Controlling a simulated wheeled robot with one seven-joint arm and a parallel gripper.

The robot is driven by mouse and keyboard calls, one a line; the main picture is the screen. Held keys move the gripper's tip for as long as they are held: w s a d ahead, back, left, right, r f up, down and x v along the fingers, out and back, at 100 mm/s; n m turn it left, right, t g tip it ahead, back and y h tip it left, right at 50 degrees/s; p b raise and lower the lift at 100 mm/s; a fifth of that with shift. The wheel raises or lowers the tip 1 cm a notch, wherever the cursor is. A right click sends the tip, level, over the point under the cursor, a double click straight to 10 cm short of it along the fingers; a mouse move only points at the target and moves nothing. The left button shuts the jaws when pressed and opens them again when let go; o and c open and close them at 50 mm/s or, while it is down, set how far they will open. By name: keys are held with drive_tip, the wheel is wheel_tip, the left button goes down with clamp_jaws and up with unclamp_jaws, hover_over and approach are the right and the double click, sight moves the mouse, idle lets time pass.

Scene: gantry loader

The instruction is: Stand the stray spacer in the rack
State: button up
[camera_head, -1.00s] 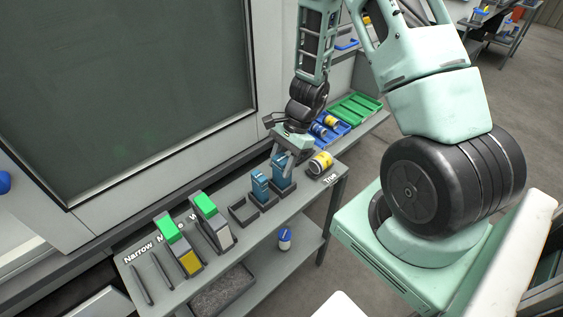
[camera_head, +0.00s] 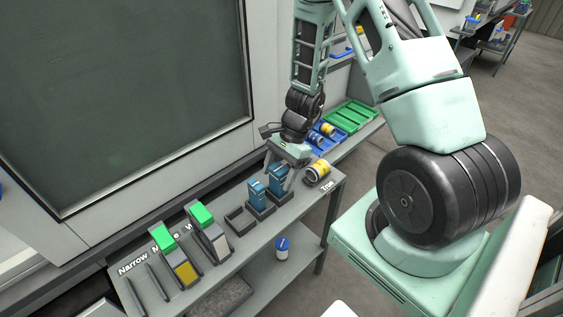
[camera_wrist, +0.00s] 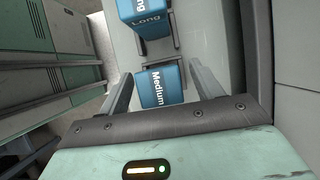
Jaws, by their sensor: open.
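Two blue spacers stand in dark holders on the grey shelf. The one lettered Medium (camera_head: 275,183) also shows in the wrist view (camera_wrist: 159,88). The one lettered Long (camera_head: 256,194) stands beside it and shows at the top of the wrist view (camera_wrist: 146,14). A dark holder (camera_head: 239,218) to their left is empty. My gripper (camera_head: 279,170) is open above the Medium spacer. In the wrist view its fingers (camera_wrist: 163,76) lie on either side of that spacer, and I see no clear grip. I cannot tell which piece is the stray one.
Two green-topped blocks (camera_head: 203,216) stand to the left. Blue and green trays (camera_head: 350,115) lie behind. A blue-capped jar (camera_head: 282,248) stands on the lower shelf.

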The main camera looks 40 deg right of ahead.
drive_tip(key=v, duration=1.7)
drive_tip(key=shift+r, duration=0.15)
drive_tip(key=shift+p, duration=0.3)
wheel_tip(320, 180, up, 7)
drive_tip(key=p, duration=0.6)
drive_tip(key=shift+p, duration=0.3)
